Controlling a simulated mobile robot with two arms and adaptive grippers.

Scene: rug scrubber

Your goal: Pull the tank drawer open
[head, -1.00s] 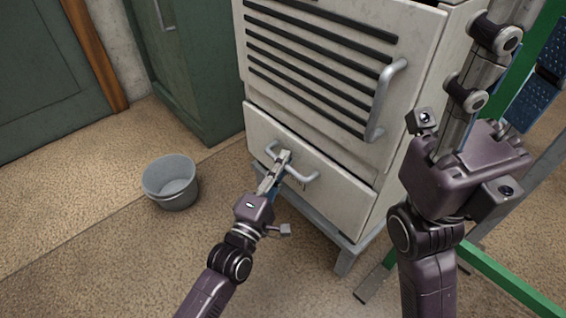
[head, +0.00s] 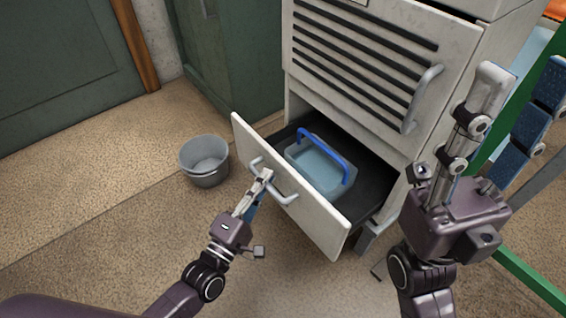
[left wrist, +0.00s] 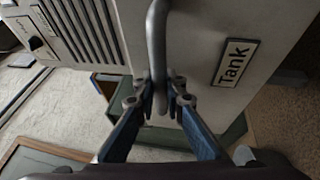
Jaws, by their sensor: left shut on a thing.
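The tank drawer (head: 308,219) stands pulled out from the bottom of a pale metal cabinet, with its dark interior showing. Inside it sits a clear tank (head: 318,172) with a blue carrying handle. My left gripper (head: 264,178) is shut on the grey bar handle (head: 287,196) of the drawer front. In the left wrist view the fingers (left wrist: 160,98) close around the handle bar (left wrist: 156,40), beside a label reading "Tank" (left wrist: 235,63).
A grey bucket (head: 204,160) stands on the floor left of the drawer. The cabinet's upper slatted panel (head: 360,62) is closed. A green cabinet (head: 222,55) stands behind at the left. The floor in front is mostly clear.

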